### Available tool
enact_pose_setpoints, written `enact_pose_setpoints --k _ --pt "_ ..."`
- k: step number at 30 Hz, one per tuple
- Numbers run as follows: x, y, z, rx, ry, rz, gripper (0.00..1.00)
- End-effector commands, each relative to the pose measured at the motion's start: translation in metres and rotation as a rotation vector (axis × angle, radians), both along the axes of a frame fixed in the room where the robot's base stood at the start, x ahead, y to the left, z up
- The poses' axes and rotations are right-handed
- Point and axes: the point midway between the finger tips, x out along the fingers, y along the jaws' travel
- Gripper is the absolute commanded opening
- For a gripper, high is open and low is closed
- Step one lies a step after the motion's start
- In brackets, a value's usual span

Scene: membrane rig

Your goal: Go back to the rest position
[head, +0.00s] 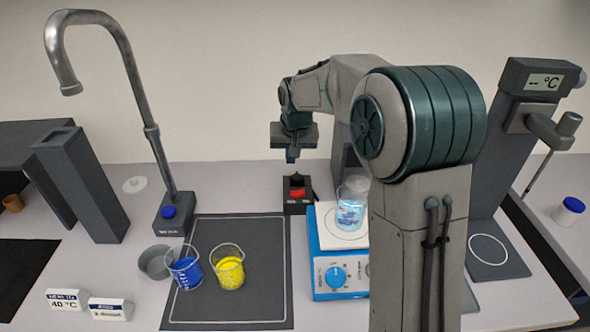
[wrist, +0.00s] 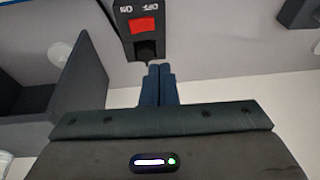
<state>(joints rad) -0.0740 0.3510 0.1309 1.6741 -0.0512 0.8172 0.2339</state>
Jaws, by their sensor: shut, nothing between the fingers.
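My gripper (head: 292,156) hangs above the back of the bench, over the small black switch box (head: 297,207) with a red rocker. In the wrist view my gripper's two dark blue fingers (wrist: 159,72) are together with nothing between them. The switch box (wrist: 140,25) lies just beyond the fingertips in that view, its red rocker between ON and OFF marks. Whether the fingertips touch the box cannot be told from the wrist view; in the head view a gap shows between them.
A blue stirrer hotplate (head: 335,268) carries a beaker of light blue liquid (head: 350,212). Beakers of blue (head: 184,270) and yellow (head: 229,270) stand on a dark mat (head: 255,305). A tall metal tap (head: 150,130) rises left. A probe stand (head: 500,165) with a display stands right.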

Motion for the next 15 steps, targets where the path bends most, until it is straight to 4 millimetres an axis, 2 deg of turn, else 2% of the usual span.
enact_pose_setpoints --k 6,15 --pt "-0.0046 0.0034 0.0139 0.000 0.001 0.000 0.00" --pt "-0.0047 0.0033 0.0147 0.000 0.001 0.000 0.00"
